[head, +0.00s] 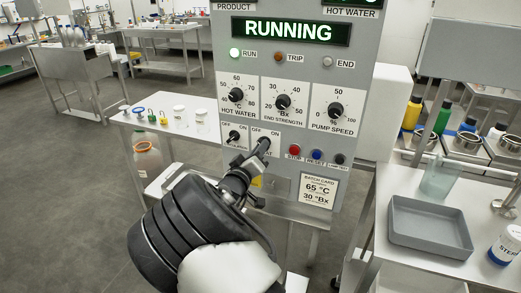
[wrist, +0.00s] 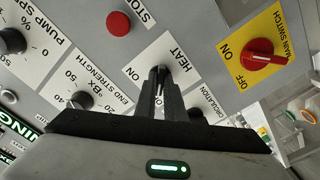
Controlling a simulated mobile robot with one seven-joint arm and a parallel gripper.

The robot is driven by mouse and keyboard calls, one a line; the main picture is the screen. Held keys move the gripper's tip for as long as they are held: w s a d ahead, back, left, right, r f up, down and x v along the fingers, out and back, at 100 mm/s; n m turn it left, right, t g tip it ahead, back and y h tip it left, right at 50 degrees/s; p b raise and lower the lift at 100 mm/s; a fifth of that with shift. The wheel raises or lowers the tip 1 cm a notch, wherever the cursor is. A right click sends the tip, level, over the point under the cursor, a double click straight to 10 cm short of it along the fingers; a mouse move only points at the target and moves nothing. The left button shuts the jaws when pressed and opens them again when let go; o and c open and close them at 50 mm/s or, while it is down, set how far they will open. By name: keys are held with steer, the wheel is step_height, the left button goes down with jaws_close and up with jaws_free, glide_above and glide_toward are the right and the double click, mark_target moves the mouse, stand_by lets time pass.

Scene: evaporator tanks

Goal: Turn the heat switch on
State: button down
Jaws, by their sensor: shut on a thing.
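The heat switch (wrist: 160,70) is on a white plate marked ON and HEAT, on the grey control panel (head: 300,100). My gripper (wrist: 161,80) is shut on its knob, with the fingers hiding most of it. In the head view my gripper (head: 262,146) reaches up to the panel's lower part and covers the heat switch. The fingers and part of the plate hide which way the knob points.
The circulation switch (head: 234,136) sits close to the left of my gripper; the stop button (head: 294,150) is to the right. The red main switch (wrist: 263,57) is on a yellow plate. The display (head: 290,31) reads RUNNING. A side table holds a grey tray (head: 430,235).

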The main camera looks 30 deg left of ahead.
steer(key=shift+f+m+b, duration=0.1)
steer(key=shift+m+b, duration=7.9)
steer(key=shift+m, duration=0.7)
steer(key=c, duration=1.8)
jaws_free()
steer(key=shift+c, duration=0.2)
steer(key=s+d+p, duration=0.2)
steer(key=s, duration=1.5)
steer(key=shift+s, duration=0.2)
